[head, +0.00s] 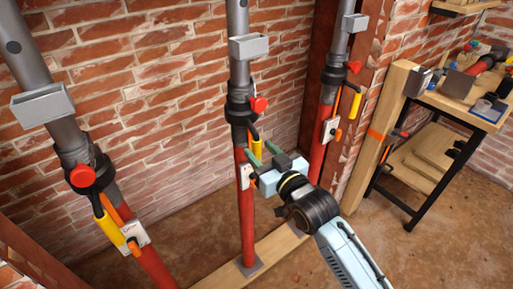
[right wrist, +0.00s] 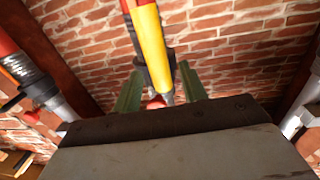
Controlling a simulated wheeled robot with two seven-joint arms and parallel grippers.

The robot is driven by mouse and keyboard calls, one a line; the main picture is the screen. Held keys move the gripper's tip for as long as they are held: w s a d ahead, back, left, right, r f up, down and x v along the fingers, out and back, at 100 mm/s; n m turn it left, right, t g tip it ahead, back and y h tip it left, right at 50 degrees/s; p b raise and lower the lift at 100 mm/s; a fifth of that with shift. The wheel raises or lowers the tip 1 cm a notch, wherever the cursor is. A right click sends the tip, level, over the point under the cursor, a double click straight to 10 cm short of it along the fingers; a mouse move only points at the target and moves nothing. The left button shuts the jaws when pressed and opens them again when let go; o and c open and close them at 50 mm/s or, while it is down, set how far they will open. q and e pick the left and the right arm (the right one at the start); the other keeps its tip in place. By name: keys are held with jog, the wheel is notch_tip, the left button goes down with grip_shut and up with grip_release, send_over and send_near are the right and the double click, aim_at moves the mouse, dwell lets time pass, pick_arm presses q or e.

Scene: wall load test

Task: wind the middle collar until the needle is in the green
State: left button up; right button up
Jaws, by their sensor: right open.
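The middle prop (head: 237,65) is a grey tube over a red lower tube, with a black collar (head: 238,108) at mid height. The collar carries a red knob (head: 259,104) and a yellow handle (head: 254,146) hanging down. A small white gauge plate (head: 245,177) sits below; its needle is too small to read. My right gripper (head: 264,147) is open, its green fingers up at the handle. In the right wrist view the yellow handle (right wrist: 150,40) shows between the open fingers (right wrist: 159,72); I cannot tell whether they surround it. My left gripper is out of view.
Similar props stand left (head: 62,130) and right (head: 330,90), each with its own collar and handle. A brick wall (head: 165,100) is close behind. A wooden sill (head: 275,245) runs along the floor. A cluttered workbench (head: 455,100) stands at the right.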

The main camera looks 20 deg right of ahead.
jog(key=shift+x, duration=1.3)
jog(key=shift+c, duration=0.2)
grip_shut()
